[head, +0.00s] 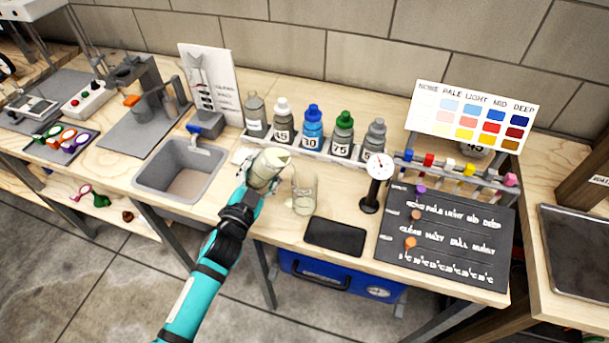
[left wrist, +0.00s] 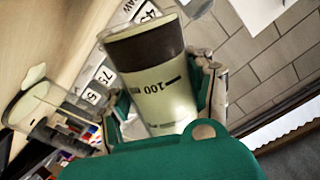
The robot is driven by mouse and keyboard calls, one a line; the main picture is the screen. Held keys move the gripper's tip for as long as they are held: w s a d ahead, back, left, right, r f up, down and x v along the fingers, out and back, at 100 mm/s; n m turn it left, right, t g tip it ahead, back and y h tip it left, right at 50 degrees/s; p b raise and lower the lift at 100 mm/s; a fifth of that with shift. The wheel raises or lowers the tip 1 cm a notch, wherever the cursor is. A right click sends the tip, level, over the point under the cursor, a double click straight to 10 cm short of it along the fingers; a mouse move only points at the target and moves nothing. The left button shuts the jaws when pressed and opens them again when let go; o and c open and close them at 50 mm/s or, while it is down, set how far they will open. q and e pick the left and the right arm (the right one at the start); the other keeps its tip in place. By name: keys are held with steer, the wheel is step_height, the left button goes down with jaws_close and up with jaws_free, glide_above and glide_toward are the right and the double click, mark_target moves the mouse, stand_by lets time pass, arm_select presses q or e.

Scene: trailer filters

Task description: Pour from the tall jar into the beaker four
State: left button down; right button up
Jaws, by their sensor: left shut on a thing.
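My left gripper (head: 262,186) is shut around a clear jar with pale contents (head: 268,166), held tilted above the bench in front of the bottle row. In the left wrist view the jar (left wrist: 155,85) fills the middle, with a "100" mark and a dark band near one end, between the gripper fingers (left wrist: 165,105). A clear glass beaker (head: 304,190) stands upright on the bench just right of the jar, with a little pale matter low in it. It also shows in the left wrist view (left wrist: 50,115). No stream between them is visible. My right gripper is not in view.
Several labelled bottles (head: 312,128) stand in a rack behind. A grey sink (head: 180,170) is left, a dark pad (head: 336,237) in front right, and a dial gauge (head: 378,180) right of the beaker. A dark marked board (head: 450,245) lies further right.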

mark_target(255, 163)
arm_select(q)
steer(key=shift+d+r+m, duration=0.25)
steer(key=shift+r+m, duration=0.1)
steer(key=shift+m, duration=0.25)
stand_by(0.9)
steer(key=shift+a+r+m, duration=0.1)
steer(key=shift+r+m, duration=0.55)
steer(key=shift+m, duration=0.25)
stand_by(1.3)
steer(key=shift+w+a+r+m+p, duration=0.1)
steer(key=shift+a+r+m+p, duration=0.1)
steer(key=shift+r+m+p, duration=0.4)
steer(key=shift+a+r+m+p, duration=0.15)
steer(key=shift+r+m+p, duration=0.15)
steer(key=shift+r+m, duration=0.45)
stand_by(2.9)
